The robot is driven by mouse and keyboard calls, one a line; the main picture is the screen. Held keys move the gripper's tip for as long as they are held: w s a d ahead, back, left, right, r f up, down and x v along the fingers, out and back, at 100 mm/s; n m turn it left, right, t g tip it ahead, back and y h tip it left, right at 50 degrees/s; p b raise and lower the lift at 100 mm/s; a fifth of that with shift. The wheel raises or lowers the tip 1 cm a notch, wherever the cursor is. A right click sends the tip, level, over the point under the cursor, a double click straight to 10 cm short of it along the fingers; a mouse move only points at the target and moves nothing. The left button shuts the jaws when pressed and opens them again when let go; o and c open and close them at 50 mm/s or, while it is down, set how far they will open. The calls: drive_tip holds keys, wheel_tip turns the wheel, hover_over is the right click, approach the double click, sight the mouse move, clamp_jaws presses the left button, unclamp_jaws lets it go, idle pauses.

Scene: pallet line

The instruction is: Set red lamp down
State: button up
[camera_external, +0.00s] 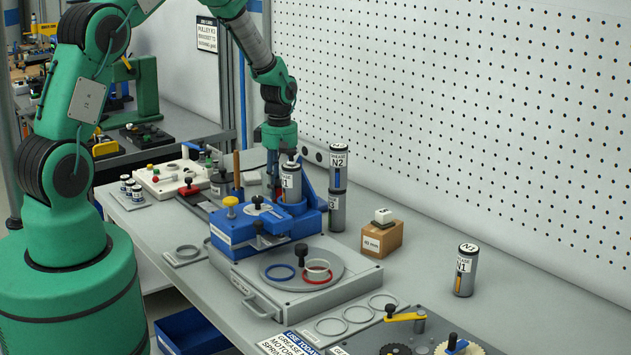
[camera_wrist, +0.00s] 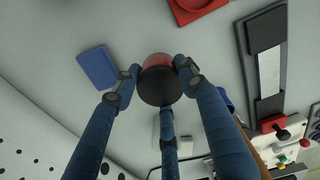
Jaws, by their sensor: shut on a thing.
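The red lamp (camera_wrist: 156,63) is in the wrist view, a short round piece with a red side and a dark end facing the camera. My gripper (camera_wrist: 158,80) has its three blue fingers closed around it. A grey bench surface lies beyond the lamp; I cannot tell whether the lamp touches it. In the external view my gripper (camera_external: 273,172) points down over the far side of the bench, behind the blue fixture (camera_external: 262,222) and a labelled grease can (camera_external: 291,184). They hide the fingertips, and I cannot make out the lamp there.
In the wrist view a blue pad (camera_wrist: 97,67) lies left of the lamp, a red square holder (camera_wrist: 196,8) above it and a dark rail (camera_wrist: 265,70) to the right. Stacked cans (camera_external: 338,187) and a cardboard box (camera_external: 382,239) stand close by in the external view.

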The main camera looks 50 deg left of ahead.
sight(280, 182)
drive_tip(key=shift+f, duration=1.8)
drive_tip(key=shift+f, duration=0.1)
drive_tip(key=o, duration=1.2)
wheel_tip(280, 182, up, 12)
drive_tip(key=shift+r, duration=0.15)
